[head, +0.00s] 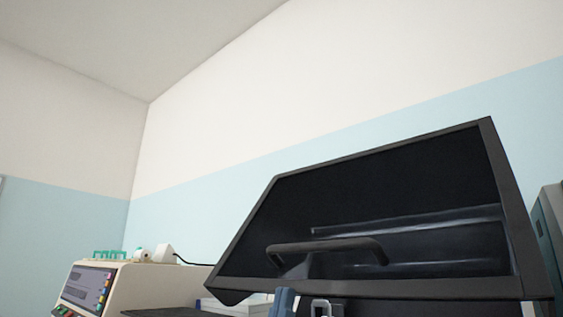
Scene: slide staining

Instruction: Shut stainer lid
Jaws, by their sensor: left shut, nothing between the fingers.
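The stainer lid (508,205) is a dark frame around a dark, glossy panel. It stands raised and tilted in the right half of the head view. A dark bar handle (340,246) shows across its lower left part. My left gripper (283,301) appears only as small blue-grey tips at the bottom edge, below the lid's lower rim. It is shut with nothing in it and looks apart from the handle. The stainer's body is mostly cut off below the picture. My right gripper is not in view.
A cream machine (134,287) with a screen stands at the lower left, with a small white device (165,253) and a teal rack (109,255) on or behind it. A grey-teal cabinet (551,235) stands at the right edge.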

